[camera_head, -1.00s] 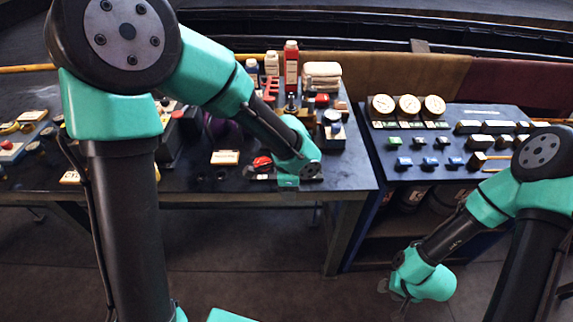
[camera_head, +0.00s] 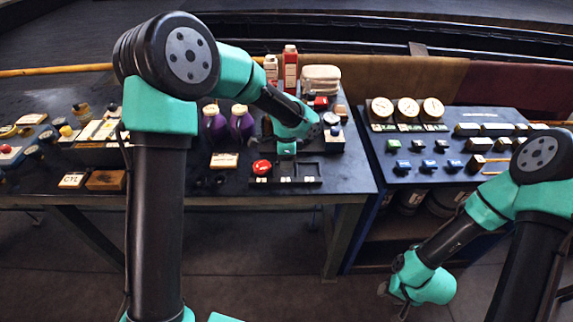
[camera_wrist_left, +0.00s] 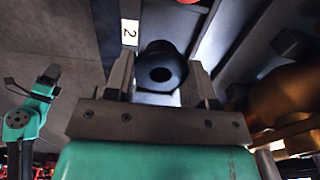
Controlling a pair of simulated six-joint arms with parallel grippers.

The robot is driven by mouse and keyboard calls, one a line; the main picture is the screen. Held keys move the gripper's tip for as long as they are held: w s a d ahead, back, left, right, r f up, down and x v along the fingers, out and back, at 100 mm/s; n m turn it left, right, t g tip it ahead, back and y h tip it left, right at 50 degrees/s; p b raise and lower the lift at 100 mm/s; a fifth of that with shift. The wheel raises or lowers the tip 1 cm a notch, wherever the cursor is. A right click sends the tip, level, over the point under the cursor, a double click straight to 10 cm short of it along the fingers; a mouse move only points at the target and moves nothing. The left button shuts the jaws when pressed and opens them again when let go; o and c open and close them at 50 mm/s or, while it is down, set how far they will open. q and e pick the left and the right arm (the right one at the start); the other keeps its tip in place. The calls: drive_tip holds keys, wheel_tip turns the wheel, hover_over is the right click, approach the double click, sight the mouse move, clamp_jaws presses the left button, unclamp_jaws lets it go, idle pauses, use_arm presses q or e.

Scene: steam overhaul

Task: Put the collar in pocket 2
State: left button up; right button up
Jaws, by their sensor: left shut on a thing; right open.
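My left gripper (camera_head: 287,155) is over the pocket tray (camera_head: 318,181) on the left bench. In the left wrist view its fingers (camera_wrist_left: 160,82) are shut on the collar (camera_wrist_left: 162,66), a black round piece with a dark hole. The label "2" (camera_wrist_left: 130,32) is just beside the collar, at the edge of pocket 2. The collar is at pocket 2, but I cannot tell whether it touches the floor. My right gripper (camera_head: 398,292) is open and low in front of the right bench.
A red knob (camera_head: 262,167) sits at the tray's left pocket. A pocket right of the gripper looks empty. Purple bottles (camera_head: 241,124) stand behind left, and a block with a round dark top (camera_head: 333,130) stands behind right. A gauge panel (camera_head: 407,110) is on the right bench.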

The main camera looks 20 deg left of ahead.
use_arm(q)
drive_tip(key=shift+w, duration=0.3)
drive_tip(key=shift+w+a+f, duration=0.1)
drive_tip(key=shift+w+f, duration=0.05)
drive_tip(key=shift+f, duration=1.65)
drive_tip(key=o, duration=1)
drive_tip(key=shift+f, duration=0.15)
wheel_tip(320, 180, up, 12)
drive_tip(key=shift+r, duration=0.2)
